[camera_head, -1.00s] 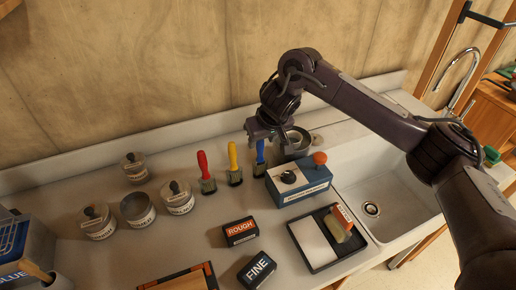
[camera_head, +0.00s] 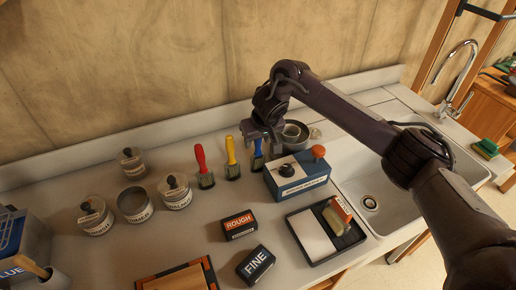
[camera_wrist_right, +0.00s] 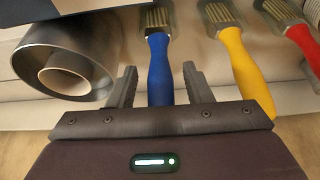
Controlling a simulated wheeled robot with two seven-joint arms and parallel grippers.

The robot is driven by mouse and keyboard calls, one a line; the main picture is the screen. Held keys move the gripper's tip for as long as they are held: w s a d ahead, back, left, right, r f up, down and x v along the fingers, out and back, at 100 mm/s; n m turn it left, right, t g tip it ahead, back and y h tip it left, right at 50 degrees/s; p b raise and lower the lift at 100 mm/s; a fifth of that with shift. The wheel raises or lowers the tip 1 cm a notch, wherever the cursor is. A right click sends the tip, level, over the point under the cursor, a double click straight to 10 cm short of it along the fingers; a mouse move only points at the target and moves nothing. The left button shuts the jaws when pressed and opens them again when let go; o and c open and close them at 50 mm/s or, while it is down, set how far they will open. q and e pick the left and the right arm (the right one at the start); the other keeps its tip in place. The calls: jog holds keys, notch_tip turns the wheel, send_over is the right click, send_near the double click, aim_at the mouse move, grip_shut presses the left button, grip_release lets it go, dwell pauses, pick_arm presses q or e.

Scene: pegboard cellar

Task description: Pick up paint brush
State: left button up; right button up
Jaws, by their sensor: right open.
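Three paint brushes stand in a row, bristles toward the counter's front: one with a red handle (camera_head: 201,160), one yellow (camera_head: 231,152), one blue (camera_head: 257,158). My right gripper (camera_head: 262,137) is open at the blue brush and partly hides its handle in the head view. In the right wrist view, the blue handle (camera_wrist_right: 160,72) lies between my two open fingers (camera_wrist_right: 160,85), with a gap on each side. The yellow brush (camera_wrist_right: 240,65) is just outside the finger on the right, and the red one (camera_wrist_right: 304,42) is farther right. My left gripper is not in view.
A metal ring-shaped container (camera_wrist_right: 65,60) sits close beside the left finger in the wrist view. A blue box with an orange knob (camera_head: 298,178) stands in front of the gripper. Lidded tins (camera_head: 95,216), a ROUGH box (camera_head: 239,224) and a FINE box (camera_head: 255,264) are nearby. The sink (camera_head: 375,175) is right.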

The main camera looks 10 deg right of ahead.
grip_shut()
jog(key=shift+r, duration=0.1)
jog(key=shift+w+r, duration=0.1)
jog(key=shift+r, duration=0.4)
notch_tip(320, 180, up, 19)
jog(key=p, duration=0.3)
jog(key=shift+p, duration=0.4)
jog(key=shift+f, duration=0.1)
jog(key=c, duration=0.8)
grip_release()
grip_shut()
